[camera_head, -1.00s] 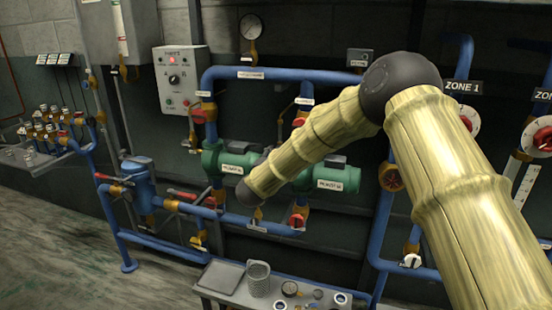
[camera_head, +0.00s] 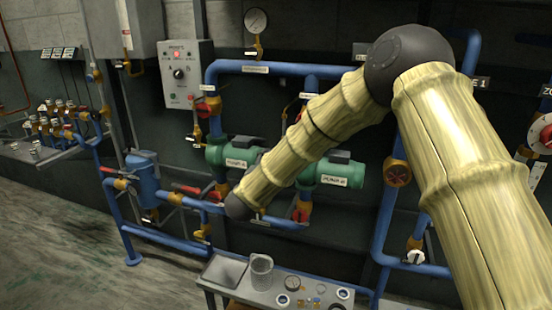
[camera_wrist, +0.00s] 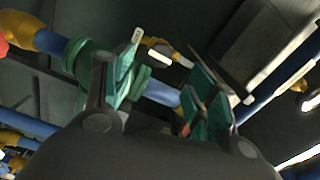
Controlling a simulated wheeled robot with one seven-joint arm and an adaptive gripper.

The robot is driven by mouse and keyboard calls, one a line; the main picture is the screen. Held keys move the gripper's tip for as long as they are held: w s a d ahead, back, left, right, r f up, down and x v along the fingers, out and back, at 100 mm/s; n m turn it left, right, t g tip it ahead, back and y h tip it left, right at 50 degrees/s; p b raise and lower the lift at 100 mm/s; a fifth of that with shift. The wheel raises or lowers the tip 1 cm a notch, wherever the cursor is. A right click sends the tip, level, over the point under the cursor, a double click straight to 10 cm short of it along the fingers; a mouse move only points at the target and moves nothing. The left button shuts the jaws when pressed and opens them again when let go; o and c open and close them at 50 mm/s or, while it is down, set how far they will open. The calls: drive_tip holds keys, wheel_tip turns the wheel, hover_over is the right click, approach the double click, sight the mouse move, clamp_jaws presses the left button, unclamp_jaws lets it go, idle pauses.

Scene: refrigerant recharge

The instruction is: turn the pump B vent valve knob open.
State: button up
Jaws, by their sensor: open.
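Two green pumps stand on the blue pipework in the head view: the left pump (camera_head: 226,154) and the right pump (camera_head: 335,174), each with a white label too small to read surely. My arm crosses in front of them and covers part of the pipe between. I cannot pick out the pump B vent valve knob in the head view. In the wrist view my gripper (camera_wrist: 190,68) is open, with teal finger pads apart and nothing held. A small brass fitting with a white tag (camera_wrist: 158,48) shows between and beyond the fingers; I cannot tell whether it is the vent valve.
A grey control box (camera_head: 186,75) hangs left of the pumps. A blue filter vessel (camera_head: 143,177) stands at left. Blue pipes surround the pumps. Open floor lies at left.

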drive_tip(key=v, duration=0.3)
drive_tip(key=shift+f, duration=0.1)
